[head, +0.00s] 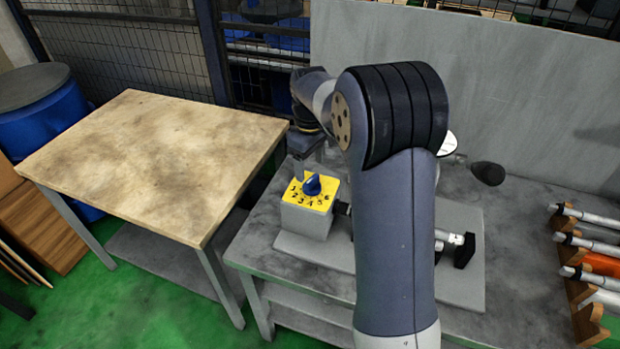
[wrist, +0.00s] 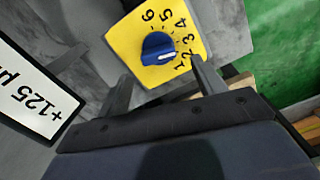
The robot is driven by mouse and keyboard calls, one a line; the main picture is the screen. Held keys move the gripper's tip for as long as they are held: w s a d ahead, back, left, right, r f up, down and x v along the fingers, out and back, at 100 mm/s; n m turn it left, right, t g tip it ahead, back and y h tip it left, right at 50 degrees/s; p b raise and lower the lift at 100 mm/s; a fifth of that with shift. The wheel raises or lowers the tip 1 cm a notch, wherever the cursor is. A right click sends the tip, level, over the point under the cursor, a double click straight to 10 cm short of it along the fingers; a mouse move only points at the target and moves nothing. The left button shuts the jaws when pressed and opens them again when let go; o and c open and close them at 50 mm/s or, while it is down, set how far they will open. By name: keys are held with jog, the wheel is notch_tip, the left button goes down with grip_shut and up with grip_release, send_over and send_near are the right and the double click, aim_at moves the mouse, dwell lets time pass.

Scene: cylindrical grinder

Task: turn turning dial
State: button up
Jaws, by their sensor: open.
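The turning dial (head: 312,185) is a blue knob on a yellow plate (head: 322,203) marked with numbers, on top of a grey box on the grey bench. In the wrist view the blue knob (wrist: 158,48) sits on the yellow plate (wrist: 122,38) just beyond my fingers. Its white pointer mark is toward the low numbers, near 1 or 2. My gripper (wrist: 160,90) is open, with one finger on each side below the knob in that view, apart from it. In the head view my gripper is above and behind the dial, partly hidden by my arm.
A wooden-topped table (head: 150,150) stands left of the grey bench (head: 255,245). Several rods lie on wooden racks (head: 590,325) at the right. A grey panel (head: 520,100) stands behind the bench. A white sign reading "+125" (wrist: 35,95) shows at the left in the wrist view.

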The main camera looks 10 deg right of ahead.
aim_at(310, 179)
notch_tip(310, 179, down, 6)
jog(key=shift+r+p, duration=0.1)
jog(key=shift+p, duration=0.2)
jog(key=shift+c, duration=0.3)
jog(key=c, duration=0.9)
